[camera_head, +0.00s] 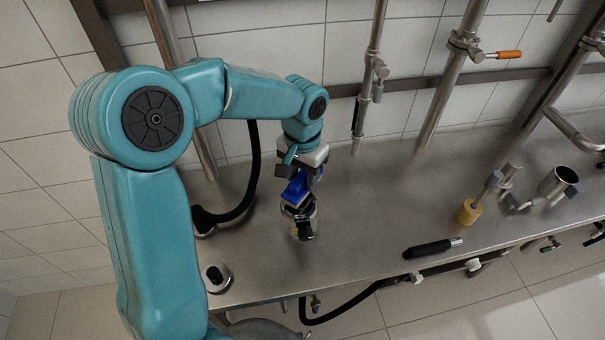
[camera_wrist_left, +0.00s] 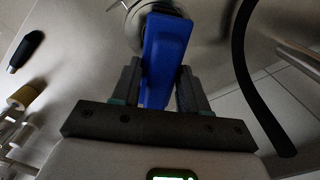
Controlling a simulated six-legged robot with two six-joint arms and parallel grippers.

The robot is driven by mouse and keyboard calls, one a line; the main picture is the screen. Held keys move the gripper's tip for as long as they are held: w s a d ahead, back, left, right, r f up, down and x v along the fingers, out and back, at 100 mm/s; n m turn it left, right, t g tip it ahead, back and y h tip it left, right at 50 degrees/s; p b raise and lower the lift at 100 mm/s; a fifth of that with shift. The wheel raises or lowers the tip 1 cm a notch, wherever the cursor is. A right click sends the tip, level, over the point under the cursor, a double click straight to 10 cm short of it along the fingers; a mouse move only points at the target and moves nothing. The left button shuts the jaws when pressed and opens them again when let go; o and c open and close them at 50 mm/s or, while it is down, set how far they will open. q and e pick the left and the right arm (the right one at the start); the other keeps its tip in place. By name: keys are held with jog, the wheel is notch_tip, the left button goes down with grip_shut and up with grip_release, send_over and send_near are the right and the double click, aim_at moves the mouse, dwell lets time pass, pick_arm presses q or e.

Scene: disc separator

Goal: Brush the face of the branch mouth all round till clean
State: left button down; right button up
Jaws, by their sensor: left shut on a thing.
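My left gripper (camera_head: 303,176) is shut on a blue handle (camera_head: 296,188), which looks like the brush's. It reaches down over the steel bench, and the handle also fills the space between the jaws in the left wrist view (camera_wrist_left: 165,50). Just beyond the handle is a round metal fitting (camera_head: 299,210), partly covered by it; in the left wrist view its curved rim (camera_wrist_left: 125,8) shows at the top edge. This is probably the branch mouth. The bristles and the mouth's face are hidden, so I cannot tell whether they touch or how clean the face is. My right gripper is out of view.
The steel bench (camera_head: 360,230) has free room around the fitting. A black hose (camera_head: 252,170) curves left of it. A black-handled tool (camera_head: 432,249), a yellow-ended tool (camera_head: 468,212) and a metal cup (camera_head: 558,184) are to the right. Upright pipes (camera_head: 368,90) stand along the back.

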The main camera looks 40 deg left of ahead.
pick_arm(q)
jog(key=shift+f, duration=0.15)
jog(key=shift+f+b, duration=0.35)
jog(key=shift+b, duration=0.05)
jog(key=shift+f, duration=0.1)
jog(key=shift+s, duration=0.1)
jog(key=shift+s+a+b, duration=0.25)
jog(key=shift+s+a, duration=0.2)
jog(key=shift+s, duration=0.25)
jog(key=shift+s+a+b, duration=0.25)
jog(key=shift+s+a, duration=0.2)
jog(key=shift+s, duration=0.25)
jog(key=shift+w, duration=0.1)
